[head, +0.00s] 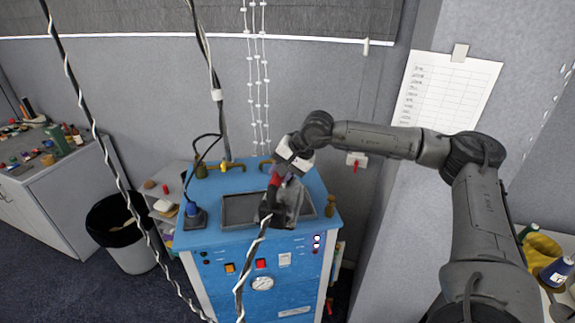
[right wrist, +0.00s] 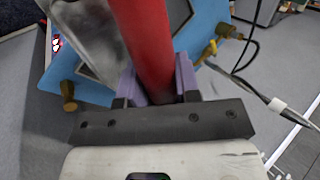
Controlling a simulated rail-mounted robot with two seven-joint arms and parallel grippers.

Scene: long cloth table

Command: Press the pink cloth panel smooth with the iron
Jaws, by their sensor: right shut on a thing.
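My right gripper (head: 281,176) is shut on the red handle of the iron. The iron (head: 290,200) has a grey metal body and is over the dark tray (head: 240,210) on top of a blue cabinet. I cannot tell whether it touches the tray. In the right wrist view the purple fingers (right wrist: 155,85) close on both sides of the red handle (right wrist: 147,40), and part of the iron's metal body (right wrist: 88,45) shows beyond. The pink cloth panel is not in view. My left gripper is not in view.
The blue cabinet (head: 220,264) has buttons and a gauge in front and brass fittings on top. A small dark thing with a blue top (head: 192,213) stands left of the tray. Cables hang in front. A waste bin (head: 135,255) stands at left. A cluttered table edge shows at right.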

